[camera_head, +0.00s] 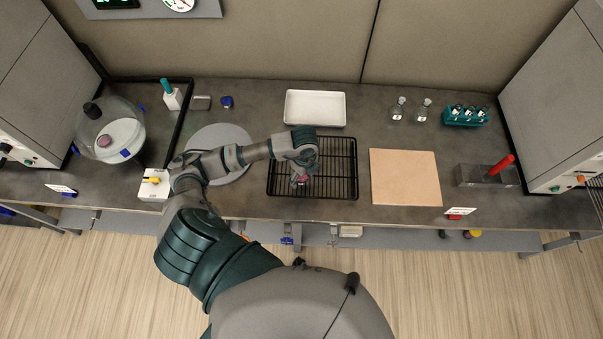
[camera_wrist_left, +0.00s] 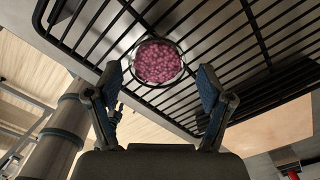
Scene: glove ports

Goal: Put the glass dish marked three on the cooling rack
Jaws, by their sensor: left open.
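The black wire cooling rack (camera_head: 338,167) lies on the grey bench, and it fills the upper part of the left wrist view (camera_wrist_left: 218,42). A small round glass dish of pink-purple grains (camera_wrist_left: 158,62) sits on the rack bars near the front edge. In the head view the dish (camera_head: 301,178) is partly hidden under my gripper. Its mark is not readable. My left gripper (camera_head: 301,181) is over the rack at the dish. In the left wrist view its two fingers (camera_wrist_left: 162,88) are spread apart, with the dish between and beyond their tips. My right gripper is not in view.
A tan square board (camera_head: 405,177) lies right of the rack, and a white tray (camera_head: 315,108) stands behind it. A glass desiccator (camera_head: 110,130) with another pink dish inside stands left. Flasks (camera_head: 398,109) and a teal tube rack (camera_head: 466,115) are at the back right.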

